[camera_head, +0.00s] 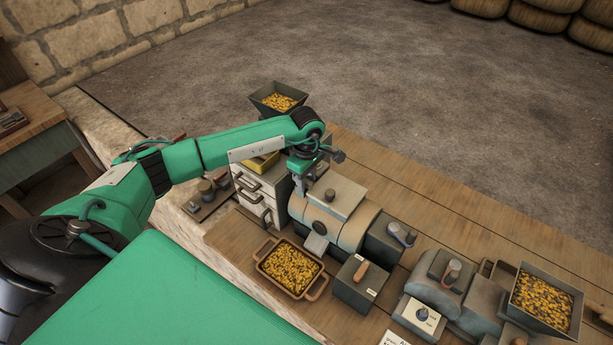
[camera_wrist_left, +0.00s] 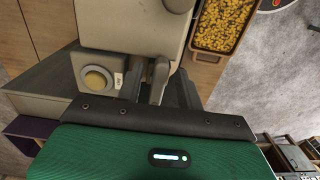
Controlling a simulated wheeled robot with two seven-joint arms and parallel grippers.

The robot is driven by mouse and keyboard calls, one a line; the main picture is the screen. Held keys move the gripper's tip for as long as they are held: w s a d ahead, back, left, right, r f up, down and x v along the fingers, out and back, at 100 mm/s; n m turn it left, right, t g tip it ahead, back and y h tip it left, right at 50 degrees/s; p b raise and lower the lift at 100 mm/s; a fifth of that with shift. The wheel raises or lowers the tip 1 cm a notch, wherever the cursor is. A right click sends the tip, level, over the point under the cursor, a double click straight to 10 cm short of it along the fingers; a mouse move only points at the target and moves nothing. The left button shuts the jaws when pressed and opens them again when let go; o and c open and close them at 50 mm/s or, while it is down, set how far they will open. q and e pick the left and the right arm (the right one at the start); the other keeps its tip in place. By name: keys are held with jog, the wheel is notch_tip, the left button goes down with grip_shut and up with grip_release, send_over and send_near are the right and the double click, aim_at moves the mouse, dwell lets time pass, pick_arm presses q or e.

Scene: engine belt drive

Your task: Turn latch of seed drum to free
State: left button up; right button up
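The seed drum appears to be the cream rounded machine (camera_head: 347,231) with a flat lid (camera_head: 345,190) in the middle of the bench. A small dark knob (camera_head: 329,195) stands on its lid. Its latch is not clearly distinguishable. My left gripper (camera_head: 303,188) points down at the drum's back left end, close to the lid edge. In the left wrist view the pale drum housing (camera_wrist_left: 130,25) lies just past the fingers (camera_wrist_left: 155,88), with a thin grey metal piece between or beside them. Whether they grip it is unclear. My right gripper is out of view.
A seed tray (camera_head: 262,268) with handles sits in front of the drum. Grey drawers (camera_head: 262,190) stand left of it. A box with a wooden handle (camera_head: 355,290), a grey machine (camera_head: 437,290) and a seed hopper (camera_head: 572,318) are right. The back bench boards are clear.

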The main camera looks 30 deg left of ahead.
pick_arm(q)
jog(key=shift+c, duration=0.5)
grip_shut()
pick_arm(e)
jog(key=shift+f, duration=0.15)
